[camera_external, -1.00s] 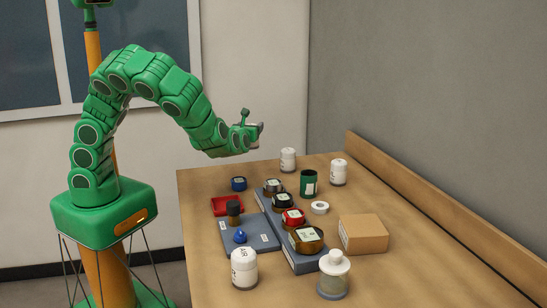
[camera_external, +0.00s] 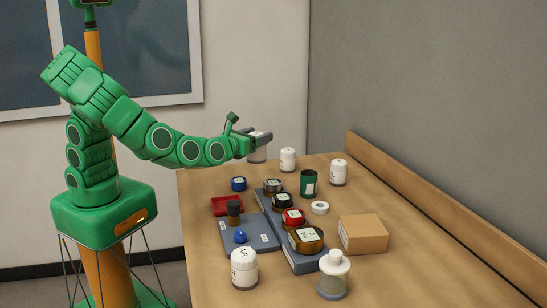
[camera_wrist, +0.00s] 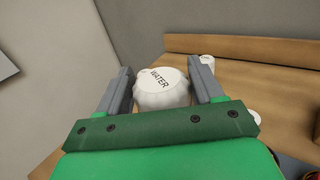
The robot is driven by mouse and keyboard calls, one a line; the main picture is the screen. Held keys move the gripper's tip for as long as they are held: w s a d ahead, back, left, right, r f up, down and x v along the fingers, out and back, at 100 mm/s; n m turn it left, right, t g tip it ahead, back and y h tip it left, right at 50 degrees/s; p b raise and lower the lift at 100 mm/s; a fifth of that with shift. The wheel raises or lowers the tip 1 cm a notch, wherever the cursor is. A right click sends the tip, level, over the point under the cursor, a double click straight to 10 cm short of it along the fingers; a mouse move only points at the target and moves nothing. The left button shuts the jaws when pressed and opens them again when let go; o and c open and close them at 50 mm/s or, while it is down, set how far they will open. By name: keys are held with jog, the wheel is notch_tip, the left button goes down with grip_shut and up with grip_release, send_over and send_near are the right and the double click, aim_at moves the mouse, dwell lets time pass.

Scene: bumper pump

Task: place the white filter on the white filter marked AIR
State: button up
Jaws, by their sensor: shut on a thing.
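My gripper (camera_external: 261,138) is shut on a white filter (camera_external: 258,154), held in the air above the far left part of the table. In the wrist view the held filter (camera_wrist: 162,88) sits between the two grey fingers of my gripper (camera_wrist: 165,85), and its top reads WATER. The white filter marked AIR (camera_external: 244,270) stands upright at the near left of the table, well apart from my gripper. Its label faces the external camera; it is not clearly identifiable in the wrist view.
Two white filters (camera_external: 288,160) (camera_external: 338,173) stand at the back. A blue-grey tray (camera_external: 258,241), a long rack (camera_external: 303,262) of round caps, a red tray (camera_external: 222,208), a green can (camera_external: 308,184), a cardboard box (camera_external: 364,234) and a white-topped jar (camera_external: 333,277) occupy the table.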

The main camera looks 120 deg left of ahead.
jog(key=w+d+r+m+t+h, duration=0.1)
jog(key=d+r+m+t+h, duration=0.15)
jog(key=d, duration=0.85)
jog(key=w+d+r+m+t+h, duration=0.15)
jog(key=d+t, duration=0.25)
jog(key=d, duration=0.7)
jog(key=w+d+r+m+t+h, duration=0.1)
jog(key=d+r+m+t+h, duration=0.2)
jog(key=d, duration=0.8)
jog(key=shift+t+y, duration=0.25)
jog(key=shift+y, duration=0.45)
jog(key=shift+w+d+f, duration=0.2)
jog(key=shift+w+f, duration=2)
jog(key=shift+w, duration=0.05)
jog(key=shift+w+d+f, duration=0.2)
jog(key=shift+w+f, duration=1.95)
jog(key=shift+w, duration=0.05)
jog(key=shift+w+d+f, duration=0.2)
jog(key=shift+w+f, duration=2)
jog(key=shift+w, duration=0.05)
jog(key=o, duration=1.3)
jog(key=shift+f, duration=0.1)
